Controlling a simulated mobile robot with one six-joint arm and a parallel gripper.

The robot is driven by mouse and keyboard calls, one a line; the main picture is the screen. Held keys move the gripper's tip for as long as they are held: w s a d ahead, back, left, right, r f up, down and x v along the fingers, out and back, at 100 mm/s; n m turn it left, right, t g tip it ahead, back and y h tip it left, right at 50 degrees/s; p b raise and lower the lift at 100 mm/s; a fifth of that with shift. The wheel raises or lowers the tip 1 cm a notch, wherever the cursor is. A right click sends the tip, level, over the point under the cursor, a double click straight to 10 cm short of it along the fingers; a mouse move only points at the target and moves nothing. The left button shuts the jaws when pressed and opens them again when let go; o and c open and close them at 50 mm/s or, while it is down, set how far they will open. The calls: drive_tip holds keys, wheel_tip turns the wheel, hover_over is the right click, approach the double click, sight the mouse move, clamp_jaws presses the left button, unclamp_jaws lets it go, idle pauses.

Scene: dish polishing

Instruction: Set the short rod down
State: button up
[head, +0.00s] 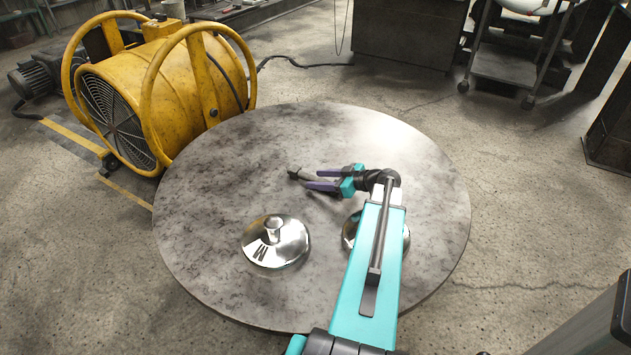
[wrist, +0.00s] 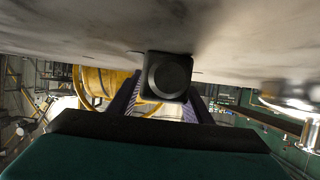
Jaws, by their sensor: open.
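The short rod (head: 295,174) is dark at its end and lies close to the top of the round table (head: 210,190), just beyond my fingertips. In the wrist view its dark square end (wrist: 167,76) with a round face sits between my two fingers, right by the table surface; whether it rests fully there I cannot tell. My gripper (head: 313,179) is open around the rod, held low and pointing left, with purple fingers. The wrist view also shows my gripper (wrist: 165,105), its fingers apart on either side of the rod.
A shiny domed metal dish (head: 288,250) with a knob sits on the table, left of my arm. A second shiny dish (head: 402,238) is partly hidden under my arm. A yellow drum fan (head: 165,85) stands on the floor beyond the table's left. The table's left side is bare.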

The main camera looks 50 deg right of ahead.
sight(320, 178)
drive_tip(key=shift+c, duration=0.3)
clamp_jaws()
drive_tip(key=shift+r, duration=0.15)
idle(0.3)
drive_tip(key=shift+r+p, duration=0.45)
drive_tip(key=shift+r, duration=0.9)
drive_tip(key=w+a, duration=0.2)
drive_tip(key=a, duration=0.2)
drive_tip(key=w+a+r+p, duration=0.1)
drive_tip(key=w+a, duration=0.1)
drive_tip(key=a, duration=0.2)
drive_tip(key=w+a+r, duration=0.1)
drive_tip(key=w+a, duration=0.1)
drive_tip(key=a, duration=0.2)
drive_tip(key=shift+w+a+p, duration=0.15)
drive_tip(key=shift+w+p, duration=0.1)
drive_tip(key=shift+p, duration=0.1)
drive_tip(key=shift+w+a+r, duration=0.1)
drive_tip(key=shift+w+a, duration=0.45)
drive_tip(key=shift+a, duration=0.35)
